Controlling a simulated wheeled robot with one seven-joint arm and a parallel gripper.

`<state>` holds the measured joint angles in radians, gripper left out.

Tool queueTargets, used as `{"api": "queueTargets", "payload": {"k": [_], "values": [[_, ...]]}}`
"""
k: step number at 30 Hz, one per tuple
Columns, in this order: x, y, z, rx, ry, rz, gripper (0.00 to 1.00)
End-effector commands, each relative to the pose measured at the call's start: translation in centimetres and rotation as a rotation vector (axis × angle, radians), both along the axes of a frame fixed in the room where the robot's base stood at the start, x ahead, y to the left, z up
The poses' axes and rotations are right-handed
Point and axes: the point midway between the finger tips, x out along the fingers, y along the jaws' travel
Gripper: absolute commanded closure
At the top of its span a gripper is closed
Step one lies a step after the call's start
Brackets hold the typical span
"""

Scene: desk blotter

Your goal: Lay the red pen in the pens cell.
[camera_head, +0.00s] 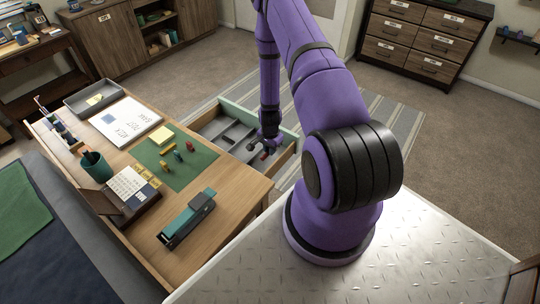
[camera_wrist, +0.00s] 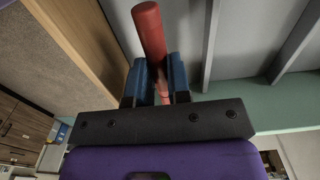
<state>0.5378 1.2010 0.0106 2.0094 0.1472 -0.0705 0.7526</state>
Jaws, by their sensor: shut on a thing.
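My gripper (camera_head: 266,147) is low over the open drawer beside the desk. In the wrist view my gripper (camera_wrist: 161,75) has its two blue fingers closed on a red pen (camera_wrist: 150,32), which sticks out past the fingertips. In the head view only a small red bit of the pen (camera_head: 263,156) shows by the fingers. The drawer's grey divided tray (camera_head: 232,132) has several cells; walls between them also show in the wrist view. I cannot read which cell is for pens, nor tell whether the pen touches the tray floor.
The wooden desk (camera_head: 232,178) holds a green blotter (camera_head: 190,172) with several small coloured objects on it. The drawer's green rim (camera_head: 270,127) and wooden side wall (camera_head: 284,158) border my gripper.

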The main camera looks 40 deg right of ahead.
Motion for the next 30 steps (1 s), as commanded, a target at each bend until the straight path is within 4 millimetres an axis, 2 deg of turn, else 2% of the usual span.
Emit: {"api": "queueTargets", "payload": {"k": [9, 20, 21, 24, 30], "values": [[0.0, 0.0, -3.7, 0.001, 0.001, 0.001, 1.00], [0.0, 0.0, -4.1, 0.001, 0.001, 0.001, 1.00], [0.0, 0.0, -4.1, 0.001, 0.000, 0.001, 0.80], [0.0, 0.0, -4.1, 0.001, 0.000, 0.001, 0.57], [0.0, 0.0, -4.1, 0.001, 0.000, 0.001, 0.57]]}}
